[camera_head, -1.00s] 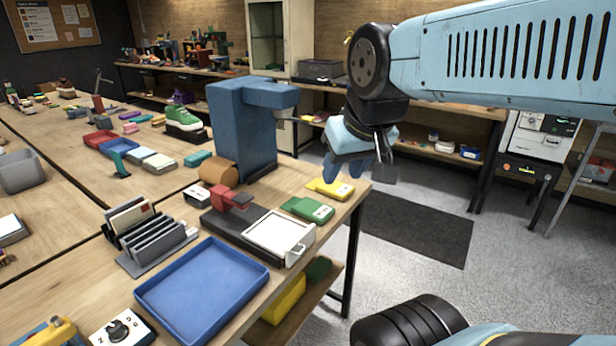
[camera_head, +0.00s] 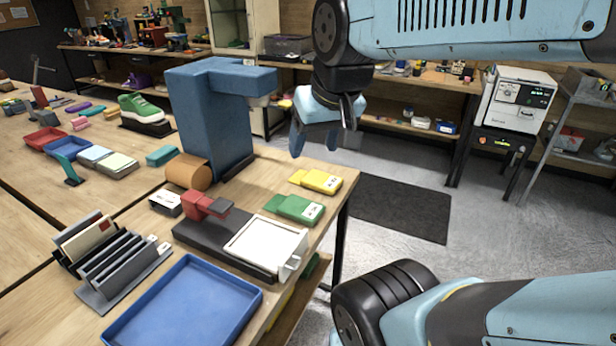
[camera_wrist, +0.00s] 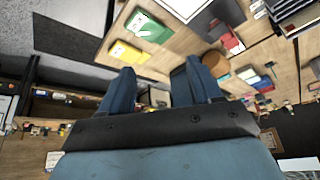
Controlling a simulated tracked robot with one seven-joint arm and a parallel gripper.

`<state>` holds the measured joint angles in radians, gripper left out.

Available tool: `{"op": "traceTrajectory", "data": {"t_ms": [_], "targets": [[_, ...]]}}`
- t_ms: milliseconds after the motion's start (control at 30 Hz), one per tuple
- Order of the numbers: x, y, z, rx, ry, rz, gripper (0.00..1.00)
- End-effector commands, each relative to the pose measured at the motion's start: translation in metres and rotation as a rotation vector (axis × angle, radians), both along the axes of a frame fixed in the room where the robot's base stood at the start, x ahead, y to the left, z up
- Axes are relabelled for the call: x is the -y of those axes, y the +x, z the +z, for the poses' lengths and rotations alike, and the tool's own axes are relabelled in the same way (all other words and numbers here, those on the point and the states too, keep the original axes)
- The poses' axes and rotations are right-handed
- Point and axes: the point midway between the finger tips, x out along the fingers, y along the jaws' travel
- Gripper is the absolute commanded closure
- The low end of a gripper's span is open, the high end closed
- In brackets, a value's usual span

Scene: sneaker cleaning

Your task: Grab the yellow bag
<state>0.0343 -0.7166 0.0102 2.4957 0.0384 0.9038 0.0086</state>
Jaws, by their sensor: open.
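The yellow bag (camera_head: 318,181) is a small flat packet with a white label. It lies on the workbench near the right edge, just behind a similar green bag (camera_head: 294,208). My gripper (camera_head: 322,142) is open and empty. It hangs in the air above and beyond the yellow bag in the head view, not touching it. In the wrist view the yellow bag (camera_wrist: 128,52) shows above the left finger of my gripper (camera_wrist: 158,72), outside the gap between the fingers, with the green bag (camera_wrist: 147,28) farther up.
A tall blue machine (camera_head: 212,125) stands on the bench left of the bags. A red-and-black device with a white plate (camera_head: 266,245) and a blue tray (camera_head: 185,305) lie nearer. A dark mat (camera_head: 392,208) lies on the open floor to the right.

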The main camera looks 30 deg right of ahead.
Motion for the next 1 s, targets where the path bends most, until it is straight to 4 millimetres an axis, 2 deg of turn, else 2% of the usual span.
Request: {"op": "traceTrajectory", "data": {"t_ms": [33,367,567,767,1000], "targets": [[0.001,0.005,-0.006,-0.027,0.023,-0.034,0.32],[0.008,0.053,-0.056,-0.246,0.309,-0.368,0.0],[0.024,0.083,-0.088,-0.357,0.518,-0.597,0.0],[0.049,0.111,-0.12,-0.452,0.747,-0.835,0.0],[0.091,0.14,-0.156,-0.533,1.05,-1.125,0.0]]}}
